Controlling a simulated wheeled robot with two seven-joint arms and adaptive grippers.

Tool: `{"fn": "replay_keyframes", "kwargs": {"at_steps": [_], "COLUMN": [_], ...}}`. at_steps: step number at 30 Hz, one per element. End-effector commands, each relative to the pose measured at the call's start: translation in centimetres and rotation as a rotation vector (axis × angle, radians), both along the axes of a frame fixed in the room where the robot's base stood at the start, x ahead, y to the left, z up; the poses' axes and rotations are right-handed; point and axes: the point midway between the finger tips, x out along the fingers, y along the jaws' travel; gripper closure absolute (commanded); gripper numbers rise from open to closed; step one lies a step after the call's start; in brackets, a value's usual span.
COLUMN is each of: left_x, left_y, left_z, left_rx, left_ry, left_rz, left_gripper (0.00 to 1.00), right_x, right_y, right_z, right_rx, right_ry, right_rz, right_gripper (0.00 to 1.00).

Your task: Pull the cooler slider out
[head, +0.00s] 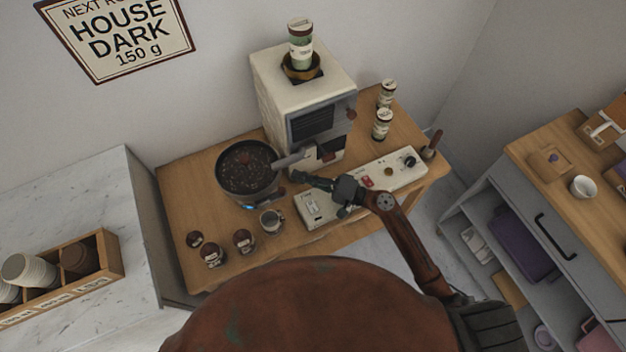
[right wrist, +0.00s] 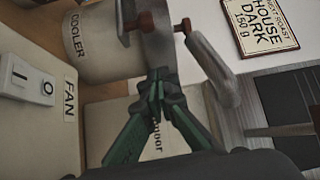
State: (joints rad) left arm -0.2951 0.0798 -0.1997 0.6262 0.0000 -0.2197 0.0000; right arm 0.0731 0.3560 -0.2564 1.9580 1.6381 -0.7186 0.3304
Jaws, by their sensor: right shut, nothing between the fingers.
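The cooler (head: 231,184) is a round, dark-rimmed drum full of dark beans, left of the roaster. Its pale wall, marked COOLER, shows in the right wrist view (right wrist: 88,50). A small metal piece with a red knob (right wrist: 145,22) sits by that wall; it may be the slider, but I cannot tell for sure. My right gripper (head: 301,178) is shut and empty, just right of the cooler. In the right wrist view its green-sided fingers (right wrist: 157,84) meet below the red knob, and I see no grip on it. My left gripper is not in view.
The roaster (head: 290,92) stands behind, its grey chute (head: 290,160) reaching over the cooler's right side. A control box (head: 405,176) lies under my right arm. A metal cup (head: 271,221) and several small brown-lidded jars (head: 243,240) stand in front.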

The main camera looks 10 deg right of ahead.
Motion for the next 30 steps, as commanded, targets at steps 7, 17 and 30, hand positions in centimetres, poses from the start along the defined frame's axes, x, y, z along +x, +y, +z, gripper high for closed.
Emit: {"fn": "replay_keyframes", "kwargs": {"at_steps": [7, 17, 30], "left_x": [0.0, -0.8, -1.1], "left_y": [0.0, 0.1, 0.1], "left_z": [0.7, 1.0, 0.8], "left_rx": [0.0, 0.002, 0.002], "left_ry": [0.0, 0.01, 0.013], "left_rz": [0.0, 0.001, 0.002], "left_gripper": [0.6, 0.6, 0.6], "right_x": [-0.1, -2.5, -3.3], "right_y": [3.0, 3.3, 4.3], "right_z": [0.0, -0.2, -0.3], "right_rx": [0.0, 0.001, -0.001], "right_ry": [0.002, 0.001, 0.0], "right_rz": [0.0, -0.001, 0.025], "right_gripper": [1.0, 1.0, 1.0]}}
